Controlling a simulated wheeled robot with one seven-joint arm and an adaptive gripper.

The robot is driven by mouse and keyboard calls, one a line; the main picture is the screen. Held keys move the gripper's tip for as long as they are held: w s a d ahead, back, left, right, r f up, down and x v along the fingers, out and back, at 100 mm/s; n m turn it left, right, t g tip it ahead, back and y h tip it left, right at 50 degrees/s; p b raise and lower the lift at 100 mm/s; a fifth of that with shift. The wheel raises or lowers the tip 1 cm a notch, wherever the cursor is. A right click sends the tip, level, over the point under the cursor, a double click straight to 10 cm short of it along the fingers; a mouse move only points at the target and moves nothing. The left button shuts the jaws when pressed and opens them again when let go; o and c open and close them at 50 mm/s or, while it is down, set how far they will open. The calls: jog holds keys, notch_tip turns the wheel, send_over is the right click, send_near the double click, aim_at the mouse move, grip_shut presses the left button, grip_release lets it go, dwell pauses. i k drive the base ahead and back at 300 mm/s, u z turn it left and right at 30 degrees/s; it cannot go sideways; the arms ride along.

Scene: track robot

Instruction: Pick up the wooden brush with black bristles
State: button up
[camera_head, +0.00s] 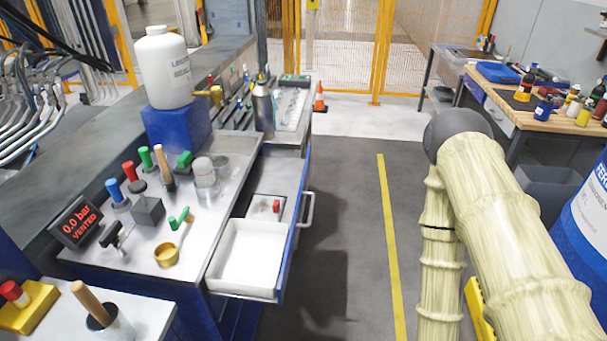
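A light wooden handle (91,300) with a black lower part, which looks like the brush, stands tilted in a white cup (119,328) at the lower left. Its lower end is hidden in the cup, so I cannot see whether bristles are there. Another wooden handle (164,167) stands upright among the coloured knobs on the metal bench top; what it belongs to is unclear. My arm shows at the right, bent at a dark joint, and runs down out of the bottom edge. My gripper is not in view.
A yellow block with a red knob (28,307) is beside the cup. A pressure display (76,222), a gold cup (166,254) and valves crowd the bench. An open drawer (247,258) juts into the aisle. A blue drum (585,215) stands right. The grey floor between is clear.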

aim_at(171, 187)
jog(key=u, duration=1.45)
jog(key=k, duration=0.65)
jog(key=z, duration=1.05)
jog(key=i, duration=0.5)
jog(key=z, duration=0.05)
